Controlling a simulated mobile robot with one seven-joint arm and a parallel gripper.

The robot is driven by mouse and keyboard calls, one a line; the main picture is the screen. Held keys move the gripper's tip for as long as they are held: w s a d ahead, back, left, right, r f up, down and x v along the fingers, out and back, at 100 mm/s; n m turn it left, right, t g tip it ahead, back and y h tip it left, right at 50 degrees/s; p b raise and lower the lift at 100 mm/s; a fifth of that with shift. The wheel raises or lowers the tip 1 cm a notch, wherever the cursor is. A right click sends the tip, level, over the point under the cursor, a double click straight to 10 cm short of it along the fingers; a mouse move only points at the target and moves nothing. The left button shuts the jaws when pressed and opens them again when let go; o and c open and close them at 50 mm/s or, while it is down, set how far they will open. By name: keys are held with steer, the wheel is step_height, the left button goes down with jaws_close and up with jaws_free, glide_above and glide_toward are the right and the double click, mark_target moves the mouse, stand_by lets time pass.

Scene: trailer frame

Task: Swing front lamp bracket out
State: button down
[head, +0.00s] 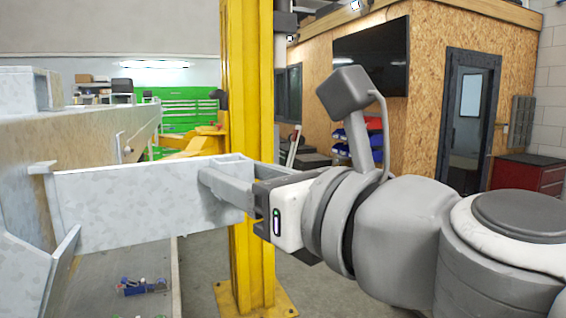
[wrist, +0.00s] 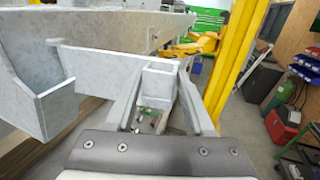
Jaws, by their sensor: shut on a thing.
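The front lamp bracket (head: 130,198) is a grey galvanised plate. It reaches from the trailer frame (head: 85,140) at the left towards my gripper in the head view. In the wrist view the bracket (wrist: 100,68) runs from the left to a boxy end (wrist: 157,85) between my fingers. My gripper (head: 222,180) is shut on that boxy end, with one finger on each side of it in the wrist view (wrist: 163,78). In the head view the far finger is mostly hidden by the bracket.
A yellow post (head: 250,90) stands close behind my gripper, bolted to the floor. A small blue and red item (head: 143,287) lies below the bracket. Green drawers (head: 185,108) are at the back. A red toolbox (wrist: 283,124) stands on the right in the wrist view.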

steer(key=shift+s+a, duration=0.1)
steer(key=shift+s, duration=0.6)
steer(key=shift+c, duration=1.8)
jaws_free()
steer(key=shift+s+a, duration=0.1)
steer(key=shift+s, duration=0.05)
